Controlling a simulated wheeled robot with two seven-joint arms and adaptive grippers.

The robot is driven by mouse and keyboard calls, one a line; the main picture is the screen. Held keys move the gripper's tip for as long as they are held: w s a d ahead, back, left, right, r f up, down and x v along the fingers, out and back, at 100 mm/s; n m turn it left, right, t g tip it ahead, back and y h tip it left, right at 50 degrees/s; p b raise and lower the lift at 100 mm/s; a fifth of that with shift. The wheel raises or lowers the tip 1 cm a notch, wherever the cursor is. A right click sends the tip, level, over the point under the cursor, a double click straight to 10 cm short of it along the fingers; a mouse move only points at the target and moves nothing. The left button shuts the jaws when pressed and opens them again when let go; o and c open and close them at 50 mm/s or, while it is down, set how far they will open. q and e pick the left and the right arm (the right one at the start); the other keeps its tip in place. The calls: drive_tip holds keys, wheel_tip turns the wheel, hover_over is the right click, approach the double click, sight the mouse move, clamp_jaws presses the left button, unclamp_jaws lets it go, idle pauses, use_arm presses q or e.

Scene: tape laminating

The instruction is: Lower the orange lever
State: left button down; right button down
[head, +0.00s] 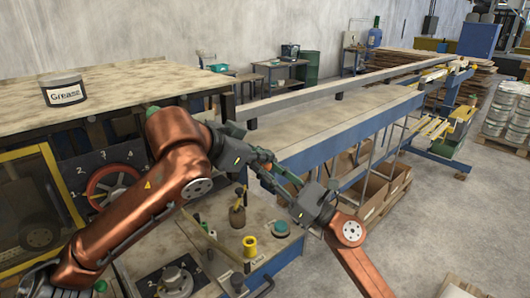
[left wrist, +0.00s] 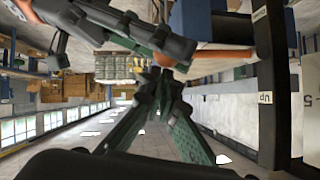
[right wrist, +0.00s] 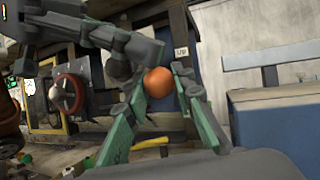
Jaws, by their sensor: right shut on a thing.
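The orange lever's round knob (right wrist: 158,82) shows in the right wrist view, between the fingertips of my right gripper (right wrist: 157,85), which is shut on it. In the head view my right gripper (head: 270,174) reaches up and left from the lower right, and the lever is hidden there behind the grippers. My left gripper (head: 262,157) is just beside the right one, close to its fingers. In the left wrist view the left gripper's green fingers (left wrist: 160,76) come together at the tips with nothing seen between them. An "Up" label (left wrist: 263,98) is on a post there.
A grease tin (head: 62,90) stands on the wooden top at left. A red handwheel (head: 112,186) is on the panel below. The long blue-sided table (head: 345,118) stretches behind the grippers.

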drive_tip(key=c, duration=2.1)
unclamp_jaws()
drive_tip(key=shift+d+r, duration=0.2)
drive_tip(key=shift+r, duration=0.15)
drive_tip(key=o, duration=0.4)
drive_tip(key=shift+w+a+f, duration=0.1)
drive_tip(key=shift+w+f, duration=0.05)
drive_tip(key=shift+o, duration=0.2)
